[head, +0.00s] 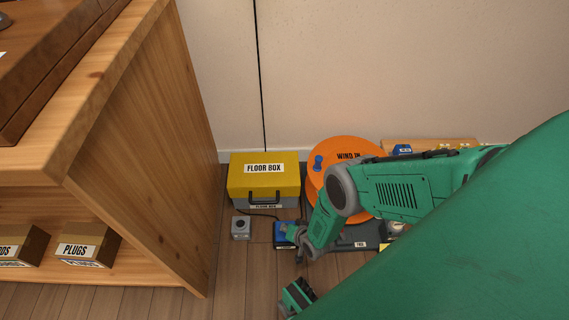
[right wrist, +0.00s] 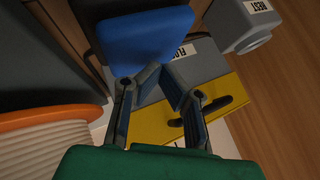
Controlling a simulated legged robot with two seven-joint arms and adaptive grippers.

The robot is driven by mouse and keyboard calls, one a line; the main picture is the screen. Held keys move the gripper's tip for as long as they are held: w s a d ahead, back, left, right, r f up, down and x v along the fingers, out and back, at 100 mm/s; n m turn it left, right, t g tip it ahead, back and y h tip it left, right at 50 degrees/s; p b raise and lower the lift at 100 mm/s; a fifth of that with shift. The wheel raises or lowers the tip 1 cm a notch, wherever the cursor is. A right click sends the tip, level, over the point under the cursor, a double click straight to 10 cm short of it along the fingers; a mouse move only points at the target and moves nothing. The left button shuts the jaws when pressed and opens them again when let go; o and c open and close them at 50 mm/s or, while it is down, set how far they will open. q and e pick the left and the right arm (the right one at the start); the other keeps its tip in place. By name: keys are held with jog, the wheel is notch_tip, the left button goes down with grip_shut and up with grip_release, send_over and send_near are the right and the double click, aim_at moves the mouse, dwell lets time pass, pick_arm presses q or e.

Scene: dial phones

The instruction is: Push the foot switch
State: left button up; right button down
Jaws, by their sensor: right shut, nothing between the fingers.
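The foot switch, with a blue pedal (head: 284,233), lies on the wooden floor in front of the yellow floor box. Its blue pedal also fills the upper middle of the right wrist view (right wrist: 145,40). My right gripper (head: 295,237) reaches down from the right and covers the right part of the switch in the head view. In the right wrist view my right gripper (right wrist: 157,74) is shut and empty, its tips at the near edge of the pedal. I cannot tell whether they touch it.
The yellow floor box (head: 264,183) stands against the wall. A small grey box (head: 241,228) stands left of the switch. An orange reel (head: 345,150) is at the back, partly behind my arm. A wooden shelf unit (head: 150,140) stands on the left.

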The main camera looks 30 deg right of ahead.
jog(key=shift+f, duration=0.15)
jog(key=shift+f, duration=0.25)
dwell(0.6)
jog(key=shift+r+p, duration=0.35)
jog(key=shift+r, duration=0.15)
notch_tip(320, 180, up, 6)
jog(key=p, duration=0.5)
dwell(0.4)
